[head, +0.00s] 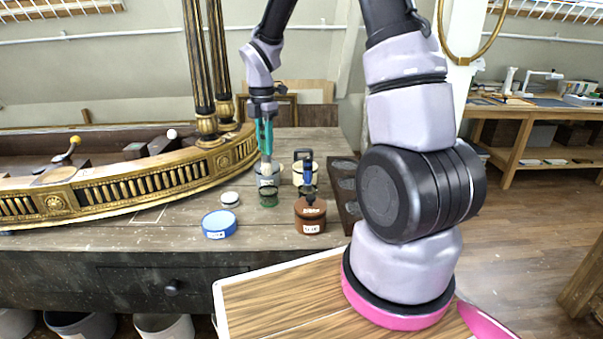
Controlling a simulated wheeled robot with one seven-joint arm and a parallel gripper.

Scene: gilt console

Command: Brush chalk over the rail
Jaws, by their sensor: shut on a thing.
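The gilt rail (135,178) curves along the left side of the console, with a row of small gold balusters. My gripper (264,121) hangs over the middle of the worktop, to the right of the rail's end. It is shut on a long teal thing (265,138) that looks like a brush, pointing down. Its lower end is at a pale grey pot (267,181); I cannot tell whether it is inside or in front of it. Which container holds chalk cannot be read.
A blue tub (219,225), a small white-lidded tin (229,198), a green jar (268,198), a labelled brown pot (310,216) and a cream pot (297,180) stand close around. A dark tray (350,222) lies right. Black-and-gold columns (200,70) rise at the rail's end.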

